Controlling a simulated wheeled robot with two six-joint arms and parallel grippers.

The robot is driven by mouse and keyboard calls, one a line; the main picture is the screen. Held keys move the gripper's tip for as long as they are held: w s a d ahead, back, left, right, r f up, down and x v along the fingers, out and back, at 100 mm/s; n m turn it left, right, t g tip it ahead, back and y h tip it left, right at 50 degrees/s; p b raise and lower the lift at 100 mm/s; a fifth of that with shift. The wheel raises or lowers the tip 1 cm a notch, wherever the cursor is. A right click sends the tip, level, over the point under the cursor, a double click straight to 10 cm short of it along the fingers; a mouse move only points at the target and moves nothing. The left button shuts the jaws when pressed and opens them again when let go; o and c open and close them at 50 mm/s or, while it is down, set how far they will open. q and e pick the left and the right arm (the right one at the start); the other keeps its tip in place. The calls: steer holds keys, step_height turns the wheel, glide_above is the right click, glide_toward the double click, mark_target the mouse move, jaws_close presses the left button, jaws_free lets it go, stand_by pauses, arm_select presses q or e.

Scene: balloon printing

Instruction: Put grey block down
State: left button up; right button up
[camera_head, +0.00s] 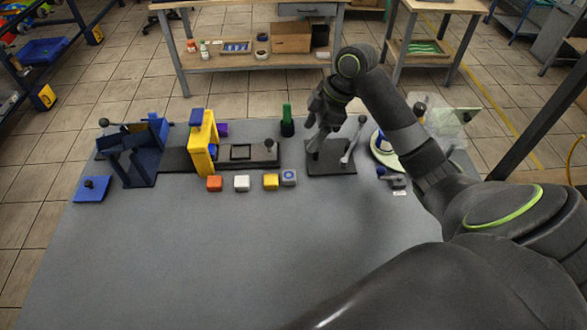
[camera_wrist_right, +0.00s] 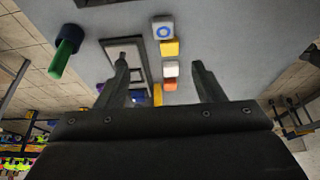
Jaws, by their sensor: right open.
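The grey block (camera_head: 289,177), with a blue ring on its top, rests on the grey table (camera_head: 230,255) beside the yellow block (camera_head: 270,181). The grey block also shows in the right wrist view (camera_wrist_right: 163,28), beyond my fingertips and apart from them. My right gripper (camera_head: 316,140) is open and empty. In the head view it is above the table, up and to the right of the grey block, over or near a dark base plate (camera_head: 331,170). Its two spread fingers show in the right wrist view (camera_wrist_right: 160,66). My left gripper is not in view.
A white block (camera_head: 241,183) and an orange block (camera_head: 214,183) continue the row. Behind stand a yellow frame (camera_head: 201,142), a green-handled tool (camera_head: 287,120) and a blue fixture (camera_head: 132,150). The front of the table is clear.

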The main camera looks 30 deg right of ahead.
glide_toward(286, 175)
steer(key=x, duration=0.2)
steer(key=p+x, duration=0.1)
steer(key=x, duration=0.1)
steer(key=shift+d, duration=0.25)
steer(key=x, duration=0.2)
steer(key=p+x, duration=0.1)
steer(key=x, duration=0.1)
steer(key=shift+a+f, duration=0.15)
steer(key=shift+a, duration=0.2)
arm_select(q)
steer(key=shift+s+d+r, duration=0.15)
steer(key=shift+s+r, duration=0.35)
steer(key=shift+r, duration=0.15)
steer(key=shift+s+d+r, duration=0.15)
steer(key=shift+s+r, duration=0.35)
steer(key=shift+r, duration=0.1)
arm_select(e)
steer(key=shift+f, duration=0.4)
steer(key=c, duration=1.1)
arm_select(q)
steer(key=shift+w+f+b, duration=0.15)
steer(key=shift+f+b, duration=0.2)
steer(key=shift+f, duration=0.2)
arm_select(e)
step_height(286, 175, up, 10)
steer(key=shift+r, duration=0.1)
steer(key=shift+c, duration=0.2)
